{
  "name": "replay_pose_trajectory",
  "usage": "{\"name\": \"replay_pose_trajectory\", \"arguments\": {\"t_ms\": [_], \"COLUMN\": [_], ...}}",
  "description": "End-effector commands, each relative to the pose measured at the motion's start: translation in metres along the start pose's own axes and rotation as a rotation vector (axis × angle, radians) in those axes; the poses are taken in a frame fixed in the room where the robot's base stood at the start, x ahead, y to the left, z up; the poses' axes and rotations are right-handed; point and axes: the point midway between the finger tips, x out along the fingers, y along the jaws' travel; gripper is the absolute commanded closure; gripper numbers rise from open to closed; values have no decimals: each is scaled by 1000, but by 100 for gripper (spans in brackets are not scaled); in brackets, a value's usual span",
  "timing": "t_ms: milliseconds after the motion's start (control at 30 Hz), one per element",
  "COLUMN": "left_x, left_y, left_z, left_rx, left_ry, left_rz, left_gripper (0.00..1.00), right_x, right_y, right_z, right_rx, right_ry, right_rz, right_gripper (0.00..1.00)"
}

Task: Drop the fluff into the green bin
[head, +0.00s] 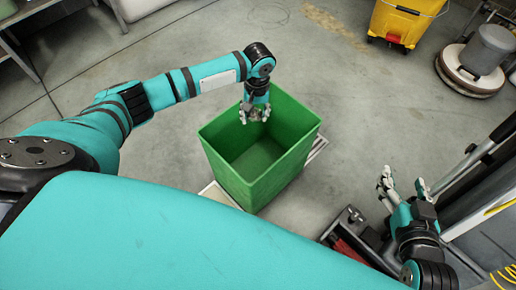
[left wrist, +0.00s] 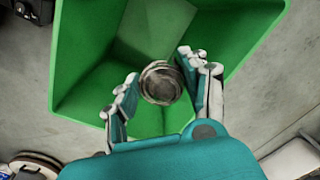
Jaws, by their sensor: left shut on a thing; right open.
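The green bin (head: 222,168) stands open on the floor in the middle of the head view. Its inside looks empty. My left gripper (head: 254,118) hangs pointing down at the bin's far rim, over the opening. In the head view the fingers mostly hide the fluff. My right gripper (head: 405,188) is open and empty, to the right of the bin.
The bin rests on a light flat base (head: 316,150). A yellow mop bucket (head: 400,22) and a grey round floor machine (head: 474,62) stand at the back right. A dark cart with equipment is at the right, near my right arm. The floor behind the bin is clear.

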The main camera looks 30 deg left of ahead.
Motion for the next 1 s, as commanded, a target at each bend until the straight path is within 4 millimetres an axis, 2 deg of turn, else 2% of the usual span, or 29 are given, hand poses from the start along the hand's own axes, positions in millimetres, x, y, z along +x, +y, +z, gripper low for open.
{"name": "replay_pose_trajectory", "arguments": {"t_ms": [367, 400, 600, 867, 1000], "left_x": [0, 1, 1, 0, -10], "left_y": [0, 0, 0, 0, 1], "left_z": [0, 0, 0, 0, -1], "left_rx": [0, 0, 0, 0, 0], "left_ry": [0, 0, 0, 0, 2], "left_rz": [0, 0, 0, 0, 2], "left_gripper": [68, 54, 28, 28, 28], "right_x": [1, 1, 1, 1, 1], "right_y": [-1, -1, -1, -1, 0], "right_z": [-5, -5, -5, -5, -5], "right_rx": [0, 0, 0, 0, 0], "right_ry": [27, 27, 26, 26, 26], "right_rz": [-2, -2, -1, -1, -1], "right_gripper": [39, 39, 39, 39, 39]}}
